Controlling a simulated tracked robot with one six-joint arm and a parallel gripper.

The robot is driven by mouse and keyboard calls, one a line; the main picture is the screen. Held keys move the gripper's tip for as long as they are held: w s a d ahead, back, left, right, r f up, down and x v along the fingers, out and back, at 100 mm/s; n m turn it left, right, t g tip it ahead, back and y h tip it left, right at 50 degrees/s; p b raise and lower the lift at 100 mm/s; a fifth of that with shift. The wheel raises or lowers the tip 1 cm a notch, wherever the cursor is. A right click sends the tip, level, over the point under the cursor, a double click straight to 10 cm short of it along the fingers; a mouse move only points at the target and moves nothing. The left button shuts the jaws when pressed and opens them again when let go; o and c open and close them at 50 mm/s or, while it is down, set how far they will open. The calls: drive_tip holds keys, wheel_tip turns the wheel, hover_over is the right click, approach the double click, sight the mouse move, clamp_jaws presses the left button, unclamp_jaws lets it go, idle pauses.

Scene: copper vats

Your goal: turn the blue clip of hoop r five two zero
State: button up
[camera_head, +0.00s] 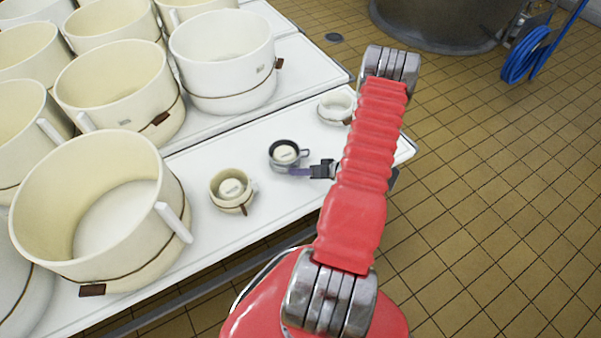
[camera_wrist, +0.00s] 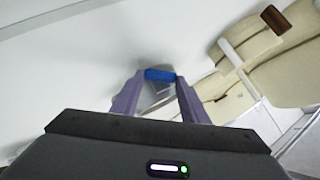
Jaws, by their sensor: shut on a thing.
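A blue clip (camera_wrist: 160,75) shows in the wrist view, between the tips of my gripper's two purple fingers. My gripper (camera_head: 294,171) is shut on it. In the head view the fingers reach left to the near side of a small grey vessel with a dark rim (camera_head: 285,146), which stands on the white table. The clip itself is hidden or too small to tell there. A grey part (camera_wrist: 158,90) shows just below the clip in the wrist view. I cannot read any hoop number.
A small cream pot (camera_head: 231,200) stands left of the fingers, and a small white pot (camera_head: 336,107) stands behind them. Large cream vats (camera_head: 165,190) crowd the left. The white table (camera_head: 330,205) ends under my arm. Tiled floor lies to the right, with a blue hose (camera_head: 525,60) beyond.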

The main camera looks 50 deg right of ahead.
drive_tip(key=shift+f+y, duration=0.1)
drive_tip(key=shift+y, duration=0.2)
idle(0.4)
drive_tip(key=o, duration=1.1)
drive_tip(key=shift+c, duration=0.2)
drive_tip(key=shift+d, duration=0.1)
drive_tip(key=shift+s, duration=0.15)
drive_tip(key=v, duration=1.3)
drive_tip(key=shift+s, duration=0.3)
drive_tip(key=shift+c, duration=0.3)
